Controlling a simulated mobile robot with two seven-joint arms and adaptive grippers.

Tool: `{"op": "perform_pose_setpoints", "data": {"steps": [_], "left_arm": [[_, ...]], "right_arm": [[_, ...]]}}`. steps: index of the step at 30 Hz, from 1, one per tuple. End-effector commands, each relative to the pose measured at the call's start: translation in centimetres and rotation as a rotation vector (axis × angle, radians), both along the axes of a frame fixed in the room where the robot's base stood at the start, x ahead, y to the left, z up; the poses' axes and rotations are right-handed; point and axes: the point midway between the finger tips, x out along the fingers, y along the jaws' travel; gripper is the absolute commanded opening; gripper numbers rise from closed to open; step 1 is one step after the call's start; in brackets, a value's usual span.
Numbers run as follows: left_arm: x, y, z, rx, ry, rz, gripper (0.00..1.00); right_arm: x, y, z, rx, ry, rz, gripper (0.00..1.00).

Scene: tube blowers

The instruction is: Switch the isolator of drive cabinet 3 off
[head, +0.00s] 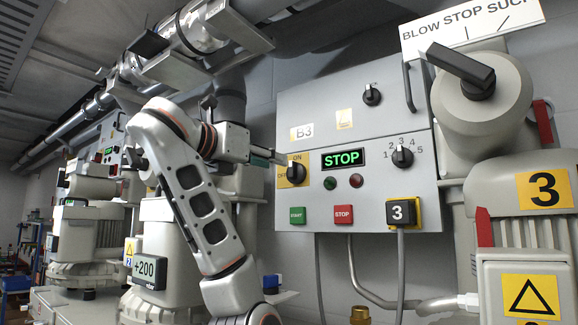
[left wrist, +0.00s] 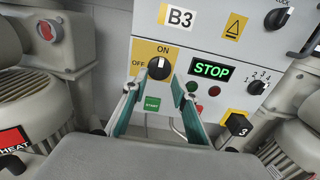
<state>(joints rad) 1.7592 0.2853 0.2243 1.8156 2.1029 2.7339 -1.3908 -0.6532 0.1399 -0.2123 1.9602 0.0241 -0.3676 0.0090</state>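The drive cabinet labelled B3 (head: 385,107) is on the wall, with a plug marked 3 at its lower right. Its isolator (head: 296,173) is a black knob on a yellow plate marked ON above and OFF to the left. In the left wrist view, the isolator (left wrist: 159,68) has a white mark pointing up, towards ON. My left gripper (head: 268,158) is at the cabinet's left edge, close to the isolator. In the left wrist view, the open gripper (left wrist: 155,85) has a finger either side of the knob; contact cannot be told. My right gripper is not in view.
A green STOP display (head: 343,158) is right of the isolator. A green START button (head: 297,215) and a red STOP button (head: 343,214) are below. A selector (head: 402,157) is further right. A large blower (head: 532,190) stands right, other machines left.

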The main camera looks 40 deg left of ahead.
Motion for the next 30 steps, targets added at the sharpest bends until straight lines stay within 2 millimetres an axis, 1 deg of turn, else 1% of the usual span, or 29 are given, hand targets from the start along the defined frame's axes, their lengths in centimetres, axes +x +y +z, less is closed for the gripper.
{"op": "perform_pose_setpoints", "data": {"steps": [1, 3, 12, 18, 26, 29, 30], "left_arm": [[0.8, -0.2, 0.1, 0.000, 0.003, -0.006, 0.28], [1.7, -0.1, 0.1, -0.001, 0.004, -0.007, 0.28], [5.3, 0.4, 0.1, -0.001, 0.003, -0.004, 0.28], [6.3, 0.6, 0.0, -0.001, 0.002, -0.002, 0.28], [6.4, 0.7, -0.1, -0.001, 0.002, 0.000, 0.28], [6.4, 0.7, -0.1, -0.001, 0.002, 0.000, 0.04], [6.4, 0.7, -0.1, -0.001, 0.002, 0.000, 0.00]], "right_arm": [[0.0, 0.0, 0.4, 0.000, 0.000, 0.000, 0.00], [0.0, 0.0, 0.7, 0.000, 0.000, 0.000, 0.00], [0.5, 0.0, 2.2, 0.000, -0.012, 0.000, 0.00], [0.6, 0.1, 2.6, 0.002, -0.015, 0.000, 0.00], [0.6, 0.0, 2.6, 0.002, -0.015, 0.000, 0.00], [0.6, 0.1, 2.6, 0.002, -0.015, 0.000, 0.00], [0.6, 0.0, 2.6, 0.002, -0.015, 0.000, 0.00]]}}
